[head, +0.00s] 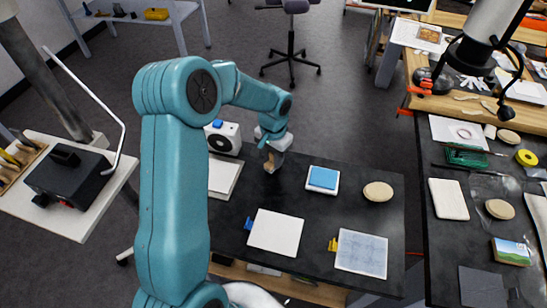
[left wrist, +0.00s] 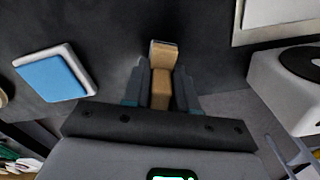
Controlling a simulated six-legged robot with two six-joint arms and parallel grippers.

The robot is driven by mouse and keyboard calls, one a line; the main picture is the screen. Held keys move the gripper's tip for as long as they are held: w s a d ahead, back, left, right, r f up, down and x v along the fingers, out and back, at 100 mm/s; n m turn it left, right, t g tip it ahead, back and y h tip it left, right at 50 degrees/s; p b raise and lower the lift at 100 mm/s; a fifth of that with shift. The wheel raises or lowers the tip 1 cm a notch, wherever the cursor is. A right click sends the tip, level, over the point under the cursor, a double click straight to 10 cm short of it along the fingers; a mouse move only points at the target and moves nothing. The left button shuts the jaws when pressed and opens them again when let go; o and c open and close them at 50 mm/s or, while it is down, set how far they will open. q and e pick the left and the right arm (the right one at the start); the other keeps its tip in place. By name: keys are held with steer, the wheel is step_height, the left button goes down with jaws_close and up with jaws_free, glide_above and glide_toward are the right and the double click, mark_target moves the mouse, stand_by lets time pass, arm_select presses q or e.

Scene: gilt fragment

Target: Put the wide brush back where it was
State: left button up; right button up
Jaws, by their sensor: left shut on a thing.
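The wide brush (left wrist: 161,85) is a tan, block-like piece between the fingers of my left gripper (left wrist: 160,78) in the left wrist view. The fingers are shut on it, and its end sticks out past them. In the head view, my left gripper (head: 272,157) is over the back of the dark table, with the tan brush (head: 271,165) pointing down below it. I cannot tell whether the brush touches the table. My right gripper is in neither view.
On the dark table (head: 310,210) are a blue pad on a white tray (head: 323,187), a beige disc (head: 378,192), a white square (head: 275,232) and a bluish sheet (head: 362,253). A white device (head: 223,137) stands left of the gripper. Dark tabletop lies bare between these.

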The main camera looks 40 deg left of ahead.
arm_select(q)
steer(key=shift+f, duration=0.55)
steer(key=shift+f, duration=0.1)
steer(key=o, duration=0.9)
steer(key=shift+o, duration=0.2)
step_height(320, 180, up, 12)
steer(key=shift+r+b, duration=0.2)
steer(key=shift+b, duration=0.15)
